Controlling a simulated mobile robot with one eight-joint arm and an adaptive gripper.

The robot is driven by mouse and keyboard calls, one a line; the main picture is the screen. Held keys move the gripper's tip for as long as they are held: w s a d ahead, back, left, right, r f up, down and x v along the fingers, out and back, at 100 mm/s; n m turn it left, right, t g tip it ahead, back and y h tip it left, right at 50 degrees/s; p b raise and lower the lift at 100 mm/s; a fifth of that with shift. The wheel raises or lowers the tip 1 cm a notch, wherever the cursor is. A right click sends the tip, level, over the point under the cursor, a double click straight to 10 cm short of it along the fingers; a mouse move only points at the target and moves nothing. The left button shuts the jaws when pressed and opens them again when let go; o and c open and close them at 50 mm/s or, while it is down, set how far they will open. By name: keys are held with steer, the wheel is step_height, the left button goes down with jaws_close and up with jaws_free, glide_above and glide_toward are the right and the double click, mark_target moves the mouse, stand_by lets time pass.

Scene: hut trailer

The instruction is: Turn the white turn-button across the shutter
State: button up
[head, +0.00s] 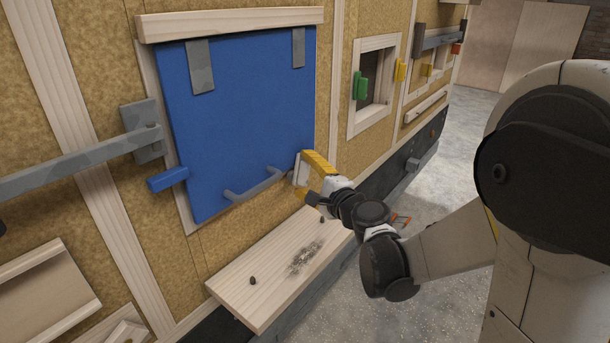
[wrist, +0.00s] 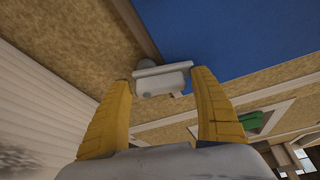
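The blue shutter (head: 240,110) hangs shut over its opening in the wall. The small white turn-button (head: 301,170) is at its lower right edge and looks roughly upright, beside the shutter. In the wrist view, the turn-button (wrist: 163,80) shows straight ahead between the fingertips, at the edge of the blue shutter (wrist: 225,35). My gripper (head: 299,174) has its yellow fingers spread, one above and one below the button. In the wrist view, my gripper (wrist: 162,77) has its fingers at either end of the button; whether they touch it is unclear.
A grey handle (head: 252,186) crosses the shutter's lower part. A wooden ledge (head: 265,290) with dark bits juts out below. A grey bar (head: 75,163) and a blue peg (head: 167,179) are at left. A green button (head: 361,86) sits at a small window on the right.

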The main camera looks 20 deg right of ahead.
steer(key=c, duration=0.8)
steer(key=shift+a+f+n+b, duration=0.15)
steer(key=shift+n+b, duration=0.55)
steer(key=shift+s+n+t+b, duration=0.15)
steer(key=shift+n+t+b, duration=0.3)
steer(key=shift+n+t, duration=0.2)
steer(key=shift+r, duration=0.2)
steer(key=o, duration=1.2)
steer(key=shift+a, duration=0.1)
